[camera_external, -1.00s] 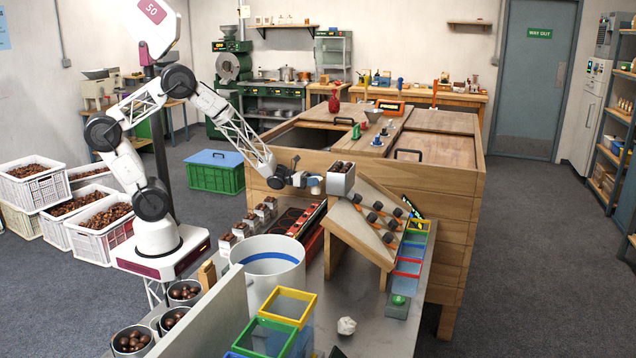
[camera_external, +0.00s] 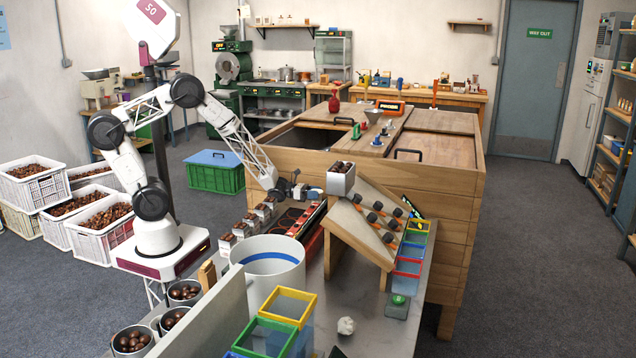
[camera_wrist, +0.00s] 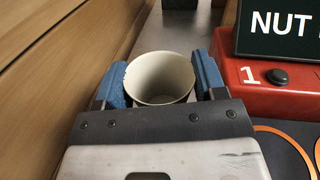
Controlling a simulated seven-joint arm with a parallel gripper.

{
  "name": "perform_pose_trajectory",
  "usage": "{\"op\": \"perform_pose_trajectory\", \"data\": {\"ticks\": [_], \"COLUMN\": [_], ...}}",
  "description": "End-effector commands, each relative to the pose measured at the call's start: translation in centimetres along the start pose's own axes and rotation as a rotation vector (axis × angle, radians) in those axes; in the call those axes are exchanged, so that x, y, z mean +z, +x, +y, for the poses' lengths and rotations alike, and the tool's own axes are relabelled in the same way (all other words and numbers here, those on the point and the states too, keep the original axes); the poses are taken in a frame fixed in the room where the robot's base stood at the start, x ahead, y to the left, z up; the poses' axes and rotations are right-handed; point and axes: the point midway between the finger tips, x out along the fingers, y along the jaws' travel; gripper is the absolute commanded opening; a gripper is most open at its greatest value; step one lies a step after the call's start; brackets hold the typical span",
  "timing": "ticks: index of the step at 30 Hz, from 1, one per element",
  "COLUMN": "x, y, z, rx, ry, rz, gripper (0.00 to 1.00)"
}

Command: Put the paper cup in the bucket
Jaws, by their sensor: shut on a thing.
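The paper cup (camera_wrist: 160,78) is pale and open at the top. In the wrist view it sits between the blue finger pads of my gripper (camera_wrist: 160,88), which is shut on it. Its mouth faces the camera and its inside looks empty; its lower part is hidden behind the gripper body. In the external view my gripper (camera_external: 301,191) is over the back of the bench, beside the wooden cabinet; the cup is too small to make out clearly there. The bucket (camera_external: 281,286) is white with a blue band inside and stands on the bench, nearer the camera and left of my gripper.
A metal box of chestnuts (camera_external: 341,183) tops the sloped wooden stand (camera_external: 360,228) right of my gripper. A row of small filled boxes (camera_external: 242,231) stands behind the bucket. A pale upright panel (camera_external: 205,322) and coloured-rim bins (camera_external: 291,305) flank it. A crumpled ball (camera_external: 346,326) lies in front.

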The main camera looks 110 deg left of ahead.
Motion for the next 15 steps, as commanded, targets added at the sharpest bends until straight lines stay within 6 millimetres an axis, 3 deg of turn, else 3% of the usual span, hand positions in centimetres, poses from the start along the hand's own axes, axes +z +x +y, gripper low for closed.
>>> {"op": "perform_pose_trajectory", "data": {"ticks": [6, 15], "x": [-2.0, -2.3], "y": [0.0, 0.0], "z": [0.2, 0.3], "rx": [0.0, 0.0], "ry": [0.0, 0.001], "rz": [0.001, 0.0], "gripper": [0.43, 0.43]}}
